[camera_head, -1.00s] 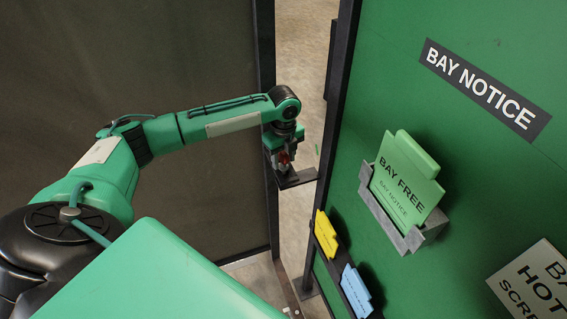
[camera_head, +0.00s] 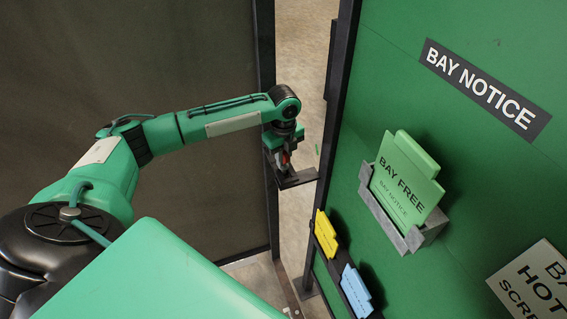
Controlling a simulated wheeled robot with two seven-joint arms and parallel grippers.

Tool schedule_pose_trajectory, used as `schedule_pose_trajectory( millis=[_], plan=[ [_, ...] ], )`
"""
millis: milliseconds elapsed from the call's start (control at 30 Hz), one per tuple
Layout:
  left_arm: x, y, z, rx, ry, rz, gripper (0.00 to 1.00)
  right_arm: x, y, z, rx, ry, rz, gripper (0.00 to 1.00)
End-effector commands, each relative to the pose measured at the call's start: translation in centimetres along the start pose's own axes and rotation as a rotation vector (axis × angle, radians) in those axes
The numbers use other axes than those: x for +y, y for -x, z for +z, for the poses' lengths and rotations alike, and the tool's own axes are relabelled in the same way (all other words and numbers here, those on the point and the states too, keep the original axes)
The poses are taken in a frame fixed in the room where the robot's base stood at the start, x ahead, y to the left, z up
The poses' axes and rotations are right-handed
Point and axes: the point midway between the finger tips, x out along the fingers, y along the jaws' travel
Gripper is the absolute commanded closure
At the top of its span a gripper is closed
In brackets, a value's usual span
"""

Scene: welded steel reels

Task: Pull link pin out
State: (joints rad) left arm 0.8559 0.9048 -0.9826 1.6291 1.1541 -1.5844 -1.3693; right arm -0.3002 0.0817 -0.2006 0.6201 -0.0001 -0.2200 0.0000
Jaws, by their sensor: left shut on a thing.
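My left gripper (camera_head: 287,162) points down at a dark steel bracket (camera_head: 298,180) between the two dark posts. It is shut on a small red-orange piece (camera_head: 286,158), which seems to be the link pin. The fingers hide most of the pin, and I cannot tell whether it still sits in the bracket. My right gripper is not in view.
A dark panel with a steel post (camera_head: 266,60) stands on the left. A green panel (camera_head: 480,150) on the right carries a holder (camera_head: 415,238) with a green "BAY FREE" card (camera_head: 405,180). Yellow (camera_head: 326,234) and blue (camera_head: 355,290) cards sit lower. A narrow gap lies between the posts.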

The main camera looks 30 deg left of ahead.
Motion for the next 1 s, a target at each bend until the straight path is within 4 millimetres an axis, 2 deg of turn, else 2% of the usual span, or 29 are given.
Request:
schedule_pose_trajectory(
  millis=[733,1000],
  plan=[
    [0.0,1.1,0.0,0.0,0.0,0.0,1.0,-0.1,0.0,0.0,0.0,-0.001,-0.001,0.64],
    [0.0,2.4,0.0,0.0,0.0,0.0,1.0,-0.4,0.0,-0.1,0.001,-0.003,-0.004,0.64]
  ],
)
